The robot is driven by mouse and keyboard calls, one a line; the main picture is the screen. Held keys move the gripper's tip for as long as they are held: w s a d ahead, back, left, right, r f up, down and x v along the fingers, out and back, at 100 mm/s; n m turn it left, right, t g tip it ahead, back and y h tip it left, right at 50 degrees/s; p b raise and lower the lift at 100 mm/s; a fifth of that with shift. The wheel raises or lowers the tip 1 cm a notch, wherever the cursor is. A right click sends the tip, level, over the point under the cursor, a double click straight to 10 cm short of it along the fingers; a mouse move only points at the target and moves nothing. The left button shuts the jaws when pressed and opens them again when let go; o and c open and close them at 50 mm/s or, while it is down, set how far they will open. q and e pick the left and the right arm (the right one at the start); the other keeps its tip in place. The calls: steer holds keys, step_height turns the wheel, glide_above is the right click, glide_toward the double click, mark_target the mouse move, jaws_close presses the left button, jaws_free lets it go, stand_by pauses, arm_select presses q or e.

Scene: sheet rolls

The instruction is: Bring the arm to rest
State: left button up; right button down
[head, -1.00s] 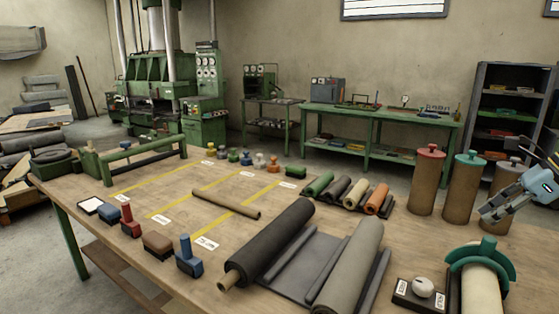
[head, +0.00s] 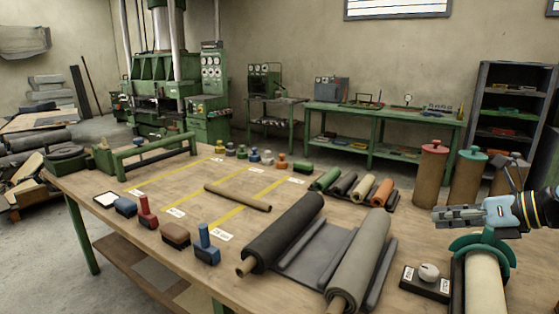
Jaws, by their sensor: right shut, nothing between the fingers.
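My right gripper (head: 455,215) is at the right of the head view, its fingers pointing left. It is shut and empty. It is above the wooden table (head: 150,215), just over a green curved piece (head: 482,252) that sits on a pale roll (head: 484,285). I cannot tell whether it touches that piece. My left gripper is not in view.
A black box with a white knob (head: 428,278) is below the gripper. A dark sheet roll (head: 285,232) and a grey roll (head: 360,260) lie to the left. Brown canisters with red (head: 433,175) and teal lids stand behind. The table's middle has a thin tan rod (head: 238,197).

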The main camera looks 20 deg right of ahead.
steer(key=s+a+f+m+g+h, duration=0.35)
steer(key=s+a+m, duration=0.75)
steer(key=m, duration=0.7)
steer(key=s+a+f+m+g+h, duration=0.2)
steer(key=s+a+m+g+h, duration=0.15)
steer(key=s+a+m, duration=1.1)
steer(key=d+f+m+g+b, duration=0.1)
steer(key=d+f+b, duration=0.15)
steer(key=f, duration=1.05)
steer(key=d+f+m+y+b, duration=0.1)
steer(key=d+f+b, duration=0.15)
steer(key=f, duration=1.05)
steer(key=d+f+m+g+b, duration=0.1)
steer(key=f+b, duration=0.3)
steer(key=f, duration=0.8)
steer(key=s+d+f+g+b, duration=0.1)
steer(key=s+f+b, duration=0.3)
steer(key=s+f, duration=1.3)
step_height(320, 180, down, 2)
steer(key=shift+s+b, duration=0.3)
steer(key=shift+b, duration=0.1)
